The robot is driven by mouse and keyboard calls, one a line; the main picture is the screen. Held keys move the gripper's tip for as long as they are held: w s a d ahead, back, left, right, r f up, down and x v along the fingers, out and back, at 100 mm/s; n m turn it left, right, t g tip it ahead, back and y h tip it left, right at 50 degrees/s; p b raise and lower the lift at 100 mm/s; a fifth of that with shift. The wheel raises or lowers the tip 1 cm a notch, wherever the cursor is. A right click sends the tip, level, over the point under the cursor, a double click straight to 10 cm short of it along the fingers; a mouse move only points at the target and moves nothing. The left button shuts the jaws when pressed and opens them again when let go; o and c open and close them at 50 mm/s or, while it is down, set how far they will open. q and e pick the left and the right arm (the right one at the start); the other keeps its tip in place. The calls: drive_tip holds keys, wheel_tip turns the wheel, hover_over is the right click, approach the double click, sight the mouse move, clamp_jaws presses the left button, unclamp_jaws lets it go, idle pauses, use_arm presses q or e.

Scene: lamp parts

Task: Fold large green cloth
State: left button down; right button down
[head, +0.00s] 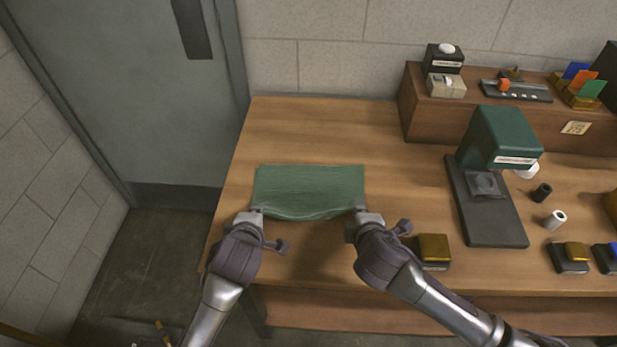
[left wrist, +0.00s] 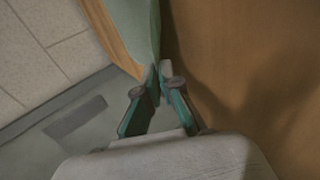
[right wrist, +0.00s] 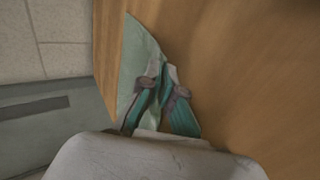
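The large green cloth (head: 310,188) is spread as a wide rectangle on the left part of the wooden table, its near edge sagging between my two grippers. My left gripper (head: 256,213) is at its near left corner. In the left wrist view its fingers (left wrist: 157,78) are closed on the cloth's edge (left wrist: 142,30). My right gripper (head: 360,213) is at the near right corner. In the right wrist view its fingers (right wrist: 163,78) pinch the cloth (right wrist: 138,60). Whether the cloth's far part lies flat on the table is hard to tell.
A dark green machine (head: 500,140) on a black base stands right of the cloth. A yellow-topped block (head: 433,250) sits beside my right gripper. A wooden shelf (head: 425,105) with small parts runs along the back right. The table behind the cloth (head: 320,125) is bare.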

use_arm(q)
drive_tip(key=c, duration=1)
unclamp_jaws()
drive_tip(key=shift+c, duration=0.2)
use_arm(e)
drive_tip(key=c, duration=1)
unclamp_jaws()
drive_tip(key=shift+c, duration=0.2)
use_arm(q)
drive_tip(key=s+r, duration=0.6)
drive_tip(key=r, duration=0.3)
use_arm(e)
drive_tip(key=s+r, duration=0.6)
drive_tip(key=r, duration=0.3)
